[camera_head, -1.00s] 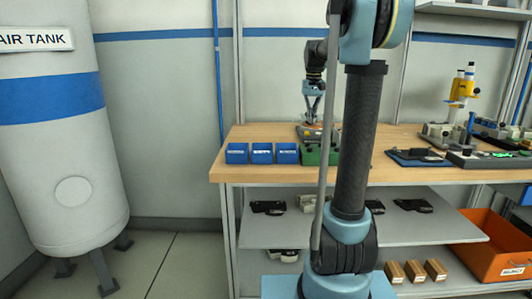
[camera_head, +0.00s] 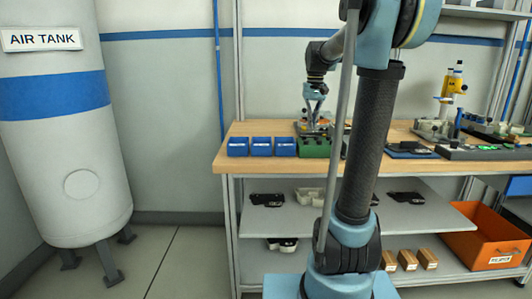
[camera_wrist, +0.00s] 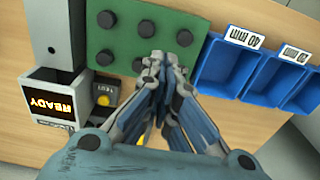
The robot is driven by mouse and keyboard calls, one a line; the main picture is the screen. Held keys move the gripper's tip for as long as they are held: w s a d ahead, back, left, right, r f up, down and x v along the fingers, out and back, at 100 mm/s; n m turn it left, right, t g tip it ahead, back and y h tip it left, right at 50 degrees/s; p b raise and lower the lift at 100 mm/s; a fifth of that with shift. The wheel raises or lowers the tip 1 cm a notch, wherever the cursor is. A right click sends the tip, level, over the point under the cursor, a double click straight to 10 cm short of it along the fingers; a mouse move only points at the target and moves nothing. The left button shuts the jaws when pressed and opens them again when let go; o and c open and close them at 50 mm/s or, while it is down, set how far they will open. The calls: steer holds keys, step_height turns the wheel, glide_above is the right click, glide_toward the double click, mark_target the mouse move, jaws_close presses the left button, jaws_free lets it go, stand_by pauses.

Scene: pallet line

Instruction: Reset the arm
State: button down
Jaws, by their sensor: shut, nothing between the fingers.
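My gripper (camera_head: 315,93) hangs from my arm above the back of the wooden workbench (camera_head: 226,157), in the upper middle of the head view. In the wrist view my gripper (camera_wrist: 158,62) has its fingertips together with nothing between them. It points down over a green block with dark round pegs (camera_wrist: 117,22).
Blue bins (camera_head: 261,146) stand left of the green block. A device with a READY display (camera_wrist: 52,104) lies beside it. A yellow instrument (camera_head: 453,85) stands at the right. An orange bin (camera_head: 482,243) sits below. An air tank (camera_head: 65,140) stands left.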

steer(key=s+f+t, duration=0.1)
steer(key=s+f, duration=1)
steer(key=s, duration=0.4)
steer(key=s+f+t, duration=0.1)
steer(key=s+f, duration=1.1)
steer(key=s, duration=0.4)
steer(key=shift+s+f, duration=0.15)
steer(key=shift+f, duration=0.1)
steer(key=shift+d, duration=0.1)
steer(key=shift+w+f, duration=0.2)
steer(key=shift+w, duration=0.25)
steer(key=c, duration=2.4)
jaws_free()
